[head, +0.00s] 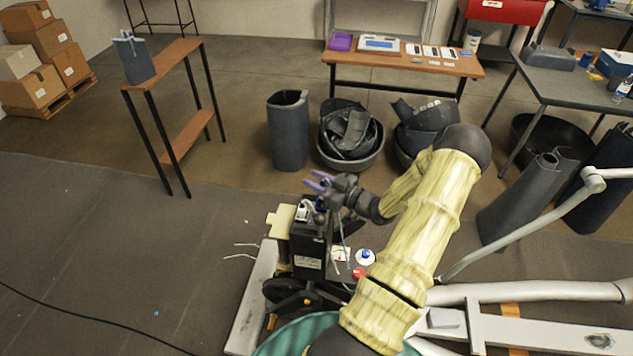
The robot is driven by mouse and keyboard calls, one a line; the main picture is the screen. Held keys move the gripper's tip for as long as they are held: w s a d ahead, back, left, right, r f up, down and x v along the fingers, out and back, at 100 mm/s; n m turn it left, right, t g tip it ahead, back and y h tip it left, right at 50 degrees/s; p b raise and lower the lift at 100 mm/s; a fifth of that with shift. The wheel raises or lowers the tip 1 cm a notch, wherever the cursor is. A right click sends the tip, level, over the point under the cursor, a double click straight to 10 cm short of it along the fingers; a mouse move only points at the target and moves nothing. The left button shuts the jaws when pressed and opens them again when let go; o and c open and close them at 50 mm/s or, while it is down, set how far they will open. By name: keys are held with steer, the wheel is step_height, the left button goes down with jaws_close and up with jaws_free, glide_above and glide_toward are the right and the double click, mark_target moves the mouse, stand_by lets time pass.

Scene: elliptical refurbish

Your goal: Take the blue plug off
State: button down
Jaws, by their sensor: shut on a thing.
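My gripper (321,183), with purple fingers, is at the top of the upright black box (308,240). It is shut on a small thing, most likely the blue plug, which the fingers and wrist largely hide. I cannot tell whether the plug still touches the box. A small white fitting (302,212) sits on top of the box, just below the fingers. A separate blue knob on a round white base (366,257) is to the right of the box, beside a red button (359,272).
A cream block (280,221) and loose white wires are left of the box. A white tubular frame (540,298) runs along the lower right. Bins of dark parts (350,138) stand behind, below a wooden table (455,66). The floor at left is mostly clear, with a black cable.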

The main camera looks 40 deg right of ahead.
step_height(320, 180, up, 4)
steer(key=shift+f+p, duration=0.25)
steer(key=shift+p, duration=0.7)
steer(key=shift+r, duration=0.1)
